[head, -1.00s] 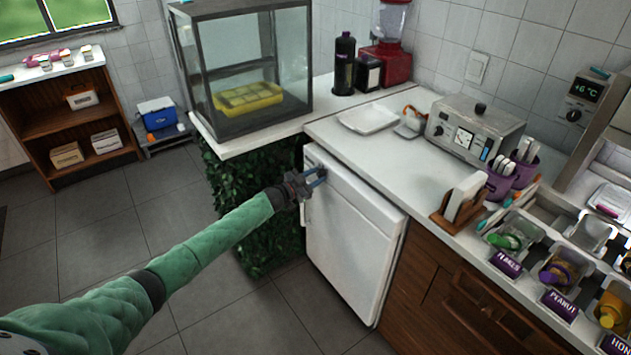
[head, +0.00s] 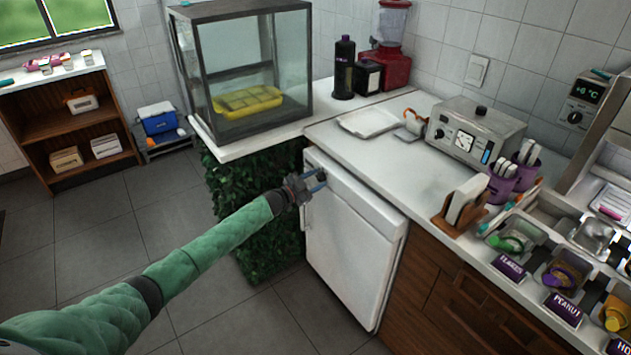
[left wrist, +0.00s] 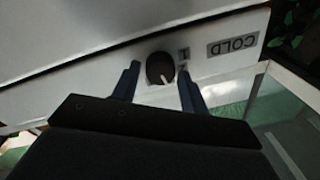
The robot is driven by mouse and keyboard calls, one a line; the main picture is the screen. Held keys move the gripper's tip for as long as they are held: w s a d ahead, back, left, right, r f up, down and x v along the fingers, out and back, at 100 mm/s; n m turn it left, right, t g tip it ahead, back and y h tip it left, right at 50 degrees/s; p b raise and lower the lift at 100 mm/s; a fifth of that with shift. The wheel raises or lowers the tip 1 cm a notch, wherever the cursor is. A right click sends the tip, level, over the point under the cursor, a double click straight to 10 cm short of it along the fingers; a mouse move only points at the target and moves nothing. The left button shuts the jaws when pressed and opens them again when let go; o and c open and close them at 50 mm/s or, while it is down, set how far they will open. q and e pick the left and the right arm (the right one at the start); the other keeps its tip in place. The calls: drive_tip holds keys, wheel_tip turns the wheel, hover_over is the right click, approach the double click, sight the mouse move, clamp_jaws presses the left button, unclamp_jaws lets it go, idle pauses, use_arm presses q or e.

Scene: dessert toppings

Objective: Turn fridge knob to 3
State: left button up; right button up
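The white fridge (head: 350,245) stands under the counter with its door closed. Its dark round knob (left wrist: 160,68) shows in the left wrist view, with a white pointer line towards the picture's lower right. Beside it is a small mark and an upside-down COLD label (left wrist: 233,46). My left gripper (head: 317,182) is at the fridge's top left front. In the left wrist view its two blue fingers (left wrist: 157,82) are apart, one on each side of the knob, with gaps visible between them and it. The number at the pointer cannot be read. My right gripper is not in view.
A glass case (head: 250,75) with a yellow tray stands above a leafy panel (head: 262,235) left of the fridge. The counter (head: 345,150) overhangs the fridge. A toaster-like appliance (head: 475,130) and topping containers stand to the right.

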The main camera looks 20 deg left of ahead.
use_arm(q)
drive_tip(key=shift+o, duration=0.7)
drive_tip(key=shift+s+a+f, duration=0.1)
drive_tip(key=shift+s+a, duration=0.05)
drive_tip(key=shift+s, duration=0.05)
drive_tip(key=b+v, duration=0.1)
drive_tip(key=v, duration=0.6)
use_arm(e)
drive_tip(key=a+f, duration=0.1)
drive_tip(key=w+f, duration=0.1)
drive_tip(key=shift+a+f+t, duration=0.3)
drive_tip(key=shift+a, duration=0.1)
use_arm(q)
drive_tip(key=shift+s+a, duration=0.1)
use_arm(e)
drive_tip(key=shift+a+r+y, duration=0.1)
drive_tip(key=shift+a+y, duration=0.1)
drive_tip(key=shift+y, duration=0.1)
